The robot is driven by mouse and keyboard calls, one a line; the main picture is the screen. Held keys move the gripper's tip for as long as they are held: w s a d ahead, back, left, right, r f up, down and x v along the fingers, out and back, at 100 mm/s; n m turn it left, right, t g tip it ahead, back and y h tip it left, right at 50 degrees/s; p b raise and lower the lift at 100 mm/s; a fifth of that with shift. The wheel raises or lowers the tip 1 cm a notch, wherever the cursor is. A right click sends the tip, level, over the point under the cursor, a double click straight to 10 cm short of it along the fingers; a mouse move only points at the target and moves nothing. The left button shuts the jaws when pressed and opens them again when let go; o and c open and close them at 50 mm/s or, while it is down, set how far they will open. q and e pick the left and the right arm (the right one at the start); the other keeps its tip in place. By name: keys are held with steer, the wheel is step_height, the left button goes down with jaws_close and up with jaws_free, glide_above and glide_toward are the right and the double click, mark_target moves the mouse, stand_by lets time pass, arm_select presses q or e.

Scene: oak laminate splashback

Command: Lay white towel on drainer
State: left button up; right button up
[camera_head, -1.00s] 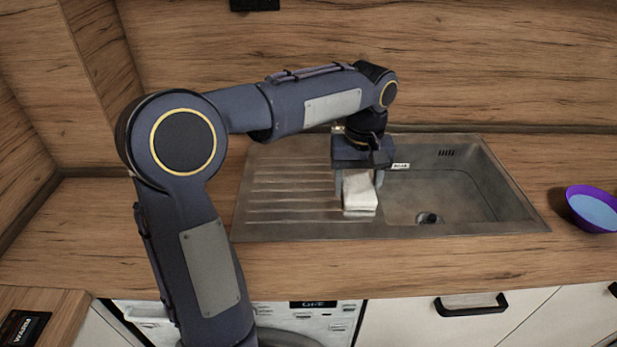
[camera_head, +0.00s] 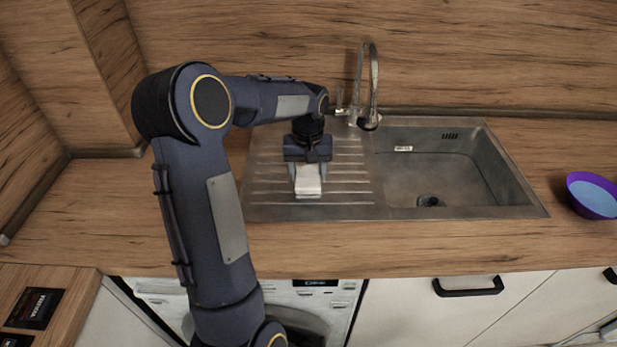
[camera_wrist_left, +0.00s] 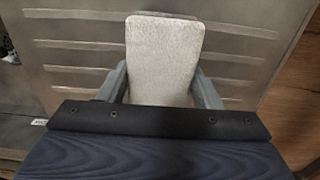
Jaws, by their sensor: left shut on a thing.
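The white towel (camera_head: 308,182) is a small folded block between the fingers of my left gripper (camera_head: 308,176). My left gripper is shut on it and points down over the ribbed drainer (camera_head: 345,203), left of the basin. In the left wrist view the towel (camera_wrist_left: 162,58) sits between both fingers of the gripper (camera_wrist_left: 161,84), with the drainer ridges (camera_wrist_left: 240,57) behind it. I cannot tell whether the towel touches the drainer. My right gripper is not in view.
The sink basin (camera_head: 455,172) is right of the drainer, with a tall tap (camera_head: 373,85) behind. A purple bowl (camera_head: 592,196) stands on the worktop at the far right. The wooden worktop (camera_head: 110,207) is clear at the left.

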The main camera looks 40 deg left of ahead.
arm_select(q)
step_height(320, 180, down, 2)
steer(key=shift+f, duration=0.15)
steer(key=o, duration=0.9)
steer(key=shift+d, duration=0.1)
